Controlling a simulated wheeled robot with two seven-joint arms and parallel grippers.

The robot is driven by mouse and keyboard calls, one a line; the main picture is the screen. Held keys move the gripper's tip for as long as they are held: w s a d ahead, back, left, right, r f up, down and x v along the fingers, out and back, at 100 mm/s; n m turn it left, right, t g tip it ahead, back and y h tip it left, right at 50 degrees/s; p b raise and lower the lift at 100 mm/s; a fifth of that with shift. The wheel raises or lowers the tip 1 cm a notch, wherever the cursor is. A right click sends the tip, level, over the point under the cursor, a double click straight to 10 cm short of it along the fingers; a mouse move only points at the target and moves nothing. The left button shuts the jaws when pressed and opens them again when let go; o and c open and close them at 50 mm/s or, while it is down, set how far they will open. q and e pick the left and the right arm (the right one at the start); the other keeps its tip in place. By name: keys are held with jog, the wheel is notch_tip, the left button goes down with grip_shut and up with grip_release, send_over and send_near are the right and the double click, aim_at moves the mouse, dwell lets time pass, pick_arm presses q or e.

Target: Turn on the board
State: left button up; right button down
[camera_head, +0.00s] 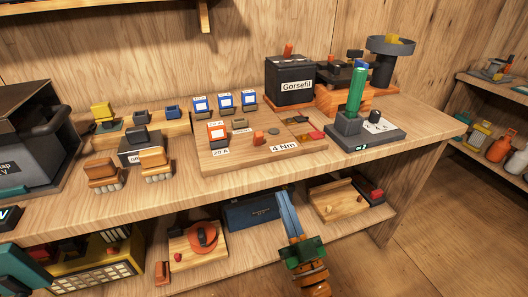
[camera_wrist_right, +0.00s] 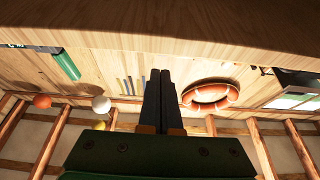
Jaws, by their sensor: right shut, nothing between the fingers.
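A light wooden board (camera_head: 205,165) lies on the bench, carrying an orange-and-white block by a "20 A" label, a grey disc, a small orange block and a "4 Nm" label. I cannot tell from its parts whether it is on. To its right, a dark grey base (camera_head: 392,137) bears a green upright handle (camera_head: 357,90), a white-topped knob (camera_head: 375,116) and a small lit green display. My right gripper (camera_head: 284,197) is shut and empty, its blue fingers pointing up in front of the bench edge, below the board. The right wrist view shows its fingers (camera_wrist_right: 161,100) together. My left gripper is not recognisable.
Behind the board stand several blue-and-white blocks (camera_head: 224,101) and a black "Gorsefil" box (camera_head: 290,83). The lower shelf holds a blue box (camera_head: 250,213) and wooden trays. The bench's front edge is close to my right gripper.

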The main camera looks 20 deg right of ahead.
aim_at(261, 139)
jog(key=x, duration=1.3)
jog(key=shift+w+r, duration=0.1)
jog(key=shift+w, duration=0.2)
